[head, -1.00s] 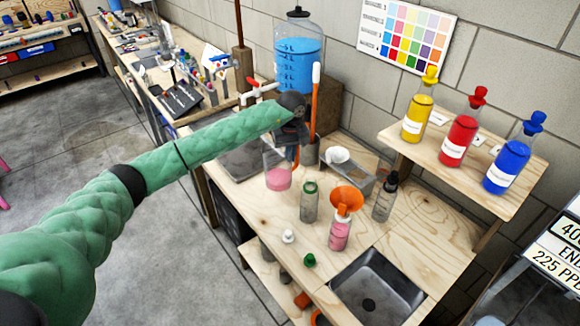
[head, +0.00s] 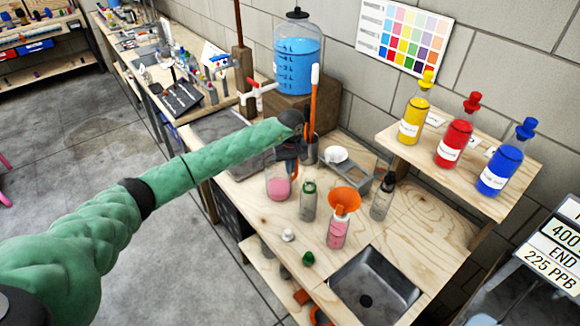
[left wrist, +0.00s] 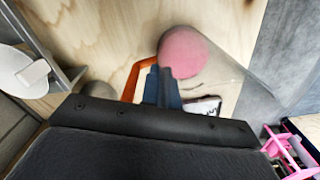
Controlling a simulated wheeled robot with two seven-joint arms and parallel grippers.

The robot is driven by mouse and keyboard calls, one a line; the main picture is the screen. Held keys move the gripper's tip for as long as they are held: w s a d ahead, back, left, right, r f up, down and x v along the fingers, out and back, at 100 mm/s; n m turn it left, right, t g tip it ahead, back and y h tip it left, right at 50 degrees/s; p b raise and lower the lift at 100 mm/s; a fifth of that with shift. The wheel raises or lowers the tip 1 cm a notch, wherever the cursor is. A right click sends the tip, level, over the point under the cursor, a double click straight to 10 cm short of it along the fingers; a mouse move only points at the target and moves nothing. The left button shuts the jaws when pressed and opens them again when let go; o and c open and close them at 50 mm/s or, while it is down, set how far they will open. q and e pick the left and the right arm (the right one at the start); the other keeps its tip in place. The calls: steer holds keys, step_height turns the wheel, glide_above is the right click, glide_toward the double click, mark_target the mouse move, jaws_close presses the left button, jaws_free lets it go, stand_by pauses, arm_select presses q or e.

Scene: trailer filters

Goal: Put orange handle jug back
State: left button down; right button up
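The clear jug (head: 278,188) holds pink liquid and stands upright over the wooden bench, left of the green-collared bottle. I cannot tell if its base touches the bench. Its orange handle (head: 294,169) faces right. My left gripper (head: 289,153) is above the handle and shut on it. In the left wrist view the dark fingers (left wrist: 162,86) are together beside the orange handle (left wrist: 140,72); the pink liquid in the jug (left wrist: 186,52) shows beyond them. The fingertips' exact contact is partly hidden. My right gripper is not in view.
The green-collared bottle (head: 308,203) and a bottle with an orange funnel (head: 343,202) stand close on the right. A grey holder with an orange-handled tool (head: 313,100) and a metal tray (head: 352,177) are behind. A sink (head: 375,287) is in front. A blue-liquid tank (head: 298,66) stands at the back.

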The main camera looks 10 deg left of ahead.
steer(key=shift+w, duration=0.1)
arm_select(q)
steer(key=c, duration=2.1)
jaws_free()
steer(key=shift+f, duration=0.1)
steer(key=o, duration=0.4)
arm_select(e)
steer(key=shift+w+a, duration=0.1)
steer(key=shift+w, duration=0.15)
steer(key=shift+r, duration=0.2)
